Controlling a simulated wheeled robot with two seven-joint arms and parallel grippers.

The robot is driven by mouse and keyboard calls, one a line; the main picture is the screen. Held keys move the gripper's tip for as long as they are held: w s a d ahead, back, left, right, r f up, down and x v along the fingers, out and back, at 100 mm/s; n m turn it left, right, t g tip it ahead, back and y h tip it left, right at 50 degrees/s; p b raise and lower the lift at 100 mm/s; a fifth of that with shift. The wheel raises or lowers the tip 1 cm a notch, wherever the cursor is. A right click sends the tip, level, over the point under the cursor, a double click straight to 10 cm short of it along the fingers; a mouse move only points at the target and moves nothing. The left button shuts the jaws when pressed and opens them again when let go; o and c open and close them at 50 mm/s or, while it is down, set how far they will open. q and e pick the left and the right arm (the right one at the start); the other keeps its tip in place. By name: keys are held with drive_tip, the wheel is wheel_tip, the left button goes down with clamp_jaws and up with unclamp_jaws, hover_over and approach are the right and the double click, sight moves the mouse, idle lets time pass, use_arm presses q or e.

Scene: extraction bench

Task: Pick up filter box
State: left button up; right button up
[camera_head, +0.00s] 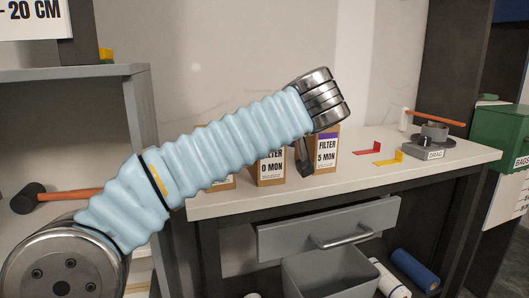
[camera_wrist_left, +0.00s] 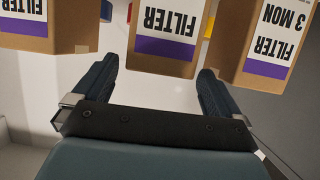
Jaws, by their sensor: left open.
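In the head view, filter boxes stand on the white bench: one reads "FILTER 0 MON" (camera_head: 271,168), one "FILTER 5 MON" (camera_head: 326,155) with a purple band. Another brown box (camera_head: 226,184) is mostly hidden behind my left arm. The left wrist view is upside down and shows three boxes: a left box (camera_wrist_left: 40,28), a middle box (camera_wrist_left: 165,45) and a right box (camera_wrist_left: 270,50) reading "3 MON". My left gripper (camera_wrist_left: 158,70) is open and empty, its fingers spread toward either side of the middle box. Contact cannot be told. My right gripper is out of view.
Red (camera_head: 368,149) and yellow (camera_head: 390,159) brackets lie right of the boxes. A labelled grey device (camera_head: 429,148) and an orange-handled hammer (camera_head: 436,117) are farther right. The drawer (camera_head: 335,227) sits below the bench top. A shelf unit (camera_head: 75,73) stands left.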

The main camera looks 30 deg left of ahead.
use_arm(q)
drive_tip(key=x, duration=0.5)
drive_tip(key=shift+w+r+p, duration=0.1)
drive_tip(key=shift+w+p, duration=0.05)
drive_tip(key=shift+p, duration=0.2)
drive_tip(key=c, duration=1.5)
